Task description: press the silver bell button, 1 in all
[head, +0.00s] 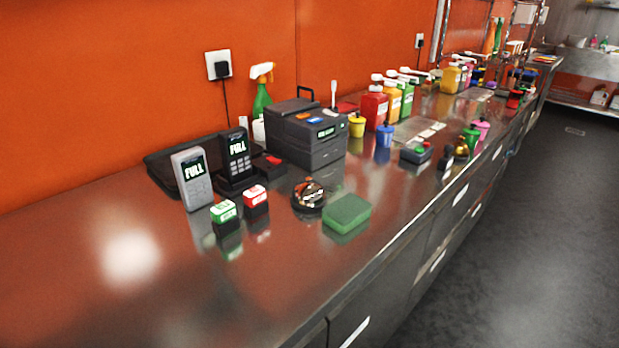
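A round silver bell (309,194) with a dark base stands upright on the shiny metal counter (130,310). Its top shows as a small knob, and nothing touches it. A green sponge-like block (347,213) lies just to its right and nearer the front edge. A small red-and-white topped box (255,196) stands to its left. Neither of my grippers shows in the head view.
A grey handset (191,179), a docked black handset (237,157) and a green-topped box (224,213) stand left of the bell. A dark receipt printer (305,135) stands behind it. The counter's near left part is clear.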

